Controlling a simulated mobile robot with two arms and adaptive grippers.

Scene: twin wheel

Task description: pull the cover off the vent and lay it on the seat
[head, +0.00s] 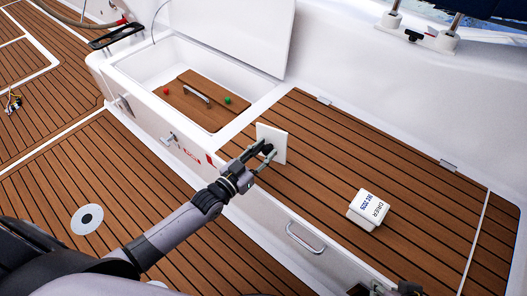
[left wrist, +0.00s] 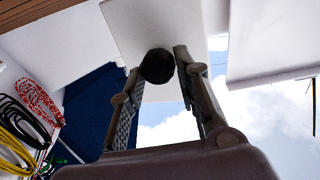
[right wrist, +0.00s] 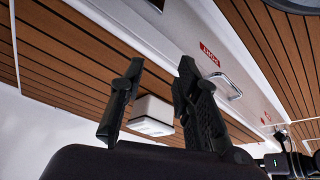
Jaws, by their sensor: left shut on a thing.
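My left gripper (head: 262,153) is shut on the black knob of a square white cover (head: 273,142). In the left wrist view the knob (left wrist: 157,66) sits between the fingertips, with the white plate (left wrist: 165,22) beyond it. In the head view the cover shows tilted over the left end of the slatted wooden seat (head: 330,165); I cannot tell whether it touches the seat. I cannot make out the vent opening. My right gripper (right wrist: 152,90) is open and empty in the right wrist view, with a white box beyond its fingers.
A white lettered box (head: 368,209) lies on the seat's right part. A metal handle (head: 305,238) juts from the seat front. The seat's middle is clear.

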